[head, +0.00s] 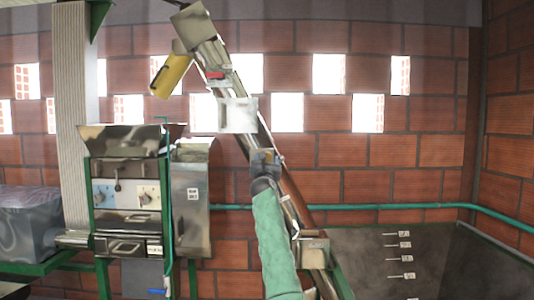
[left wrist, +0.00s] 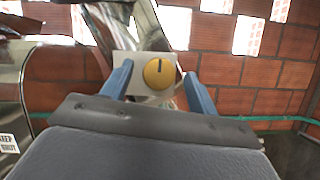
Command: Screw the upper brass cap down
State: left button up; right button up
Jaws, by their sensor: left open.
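The brass cap (left wrist: 158,73) is a round yellow disc with a dark upright mark at its top, on a pale square plate (left wrist: 130,66) in the left wrist view. My left gripper (head: 264,159) is open in front of the sloping elevator tube, about midway up it. In the left wrist view its two blue fingers stand on either side of the cap, with gaps, so they do not appear to grip it. In the head view the gripper mostly hides the cap. My right gripper is not in view.
The elevator tube (head: 290,190) slopes from upper left to lower right, with a white box (head: 238,115) above my gripper and a yellow spout (head: 171,76) at the top. A metal machine (head: 124,193) stands left. A green pipe (head: 400,206) runs along the brick wall.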

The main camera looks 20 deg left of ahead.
pick_arm(q)
jog(key=shift+p+x, duration=0.6)
jog(key=shift+x, duration=0.75)
jog(key=shift+w, duration=0.1)
